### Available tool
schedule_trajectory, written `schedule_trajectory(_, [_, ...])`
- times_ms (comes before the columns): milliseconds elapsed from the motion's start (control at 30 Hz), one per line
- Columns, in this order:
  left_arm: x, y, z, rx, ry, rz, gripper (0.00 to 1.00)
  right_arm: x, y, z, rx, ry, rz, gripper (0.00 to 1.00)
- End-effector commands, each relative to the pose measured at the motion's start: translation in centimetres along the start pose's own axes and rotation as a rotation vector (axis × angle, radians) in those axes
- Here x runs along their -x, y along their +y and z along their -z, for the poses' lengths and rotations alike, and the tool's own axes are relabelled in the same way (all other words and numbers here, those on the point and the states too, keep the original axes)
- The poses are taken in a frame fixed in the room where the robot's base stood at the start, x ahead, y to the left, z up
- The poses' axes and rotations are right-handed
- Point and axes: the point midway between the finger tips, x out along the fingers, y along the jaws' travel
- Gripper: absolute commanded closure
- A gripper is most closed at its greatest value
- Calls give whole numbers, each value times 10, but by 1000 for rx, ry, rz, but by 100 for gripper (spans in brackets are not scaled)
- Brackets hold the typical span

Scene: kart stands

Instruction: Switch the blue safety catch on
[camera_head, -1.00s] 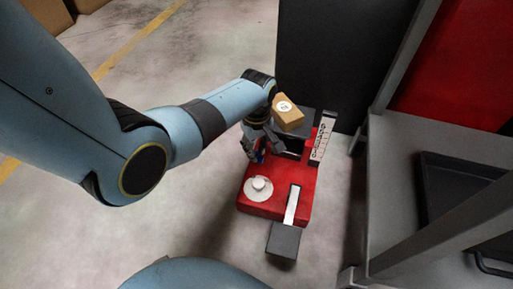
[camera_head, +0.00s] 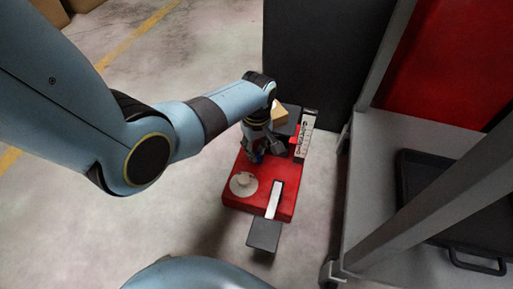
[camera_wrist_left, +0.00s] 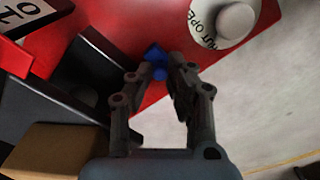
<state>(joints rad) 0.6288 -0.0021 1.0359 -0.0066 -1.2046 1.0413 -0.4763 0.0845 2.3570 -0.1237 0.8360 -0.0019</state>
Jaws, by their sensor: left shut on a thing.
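The blue safety catch (camera_wrist_left: 156,60) is a small blue piece on the red stand top (camera_head: 258,201). In the left wrist view it shows between the fingertips of my left gripper (camera_wrist_left: 157,70), which is shut on it. In the head view my left gripper (camera_head: 262,150) reaches down over the back left part of the red top, and only a bit of blue shows under its fingers. My right gripper is in neither view.
A white round knob on a lettered disc (camera_head: 243,184) sits in front of the gripper. A lever with a dark pedal (camera_head: 264,233) juts forward. A scale with a red pointer (camera_head: 306,135) and a cardboard box (camera_head: 281,116) stand behind. A grey cart with a black tray (camera_head: 465,215) is at right.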

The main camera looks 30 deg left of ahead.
Motion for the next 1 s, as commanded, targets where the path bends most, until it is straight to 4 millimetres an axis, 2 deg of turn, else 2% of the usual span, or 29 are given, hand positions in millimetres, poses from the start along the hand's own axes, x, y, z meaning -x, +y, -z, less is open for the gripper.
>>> schedule_trajectory(33, [0, 2, -4, 1, -8, -4, 100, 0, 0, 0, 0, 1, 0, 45])
schedule_trajectory(67, [0, 2, -4, 1, -8, -4, 80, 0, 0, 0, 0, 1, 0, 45])
schedule_trajectory(200, [0, 2, -3, 1, -7, -4, 62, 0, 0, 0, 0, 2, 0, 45])
schedule_trajectory(233, [0, 2, -3, 1, -6, -3, 61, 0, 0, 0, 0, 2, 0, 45])
schedule_trajectory(500, [1, 1, -2, 1, -4, -3, 61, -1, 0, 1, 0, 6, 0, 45])
schedule_trajectory(633, [10, 2, -2, 1, -3, -4, 61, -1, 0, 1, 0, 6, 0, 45])
schedule_trajectory(767, [32, 2, -2, 0, -2, -6, 61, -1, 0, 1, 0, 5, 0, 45])
schedule_trajectory(1000, [85, 2, -2, 0, -3, -7, 61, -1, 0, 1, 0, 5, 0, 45])
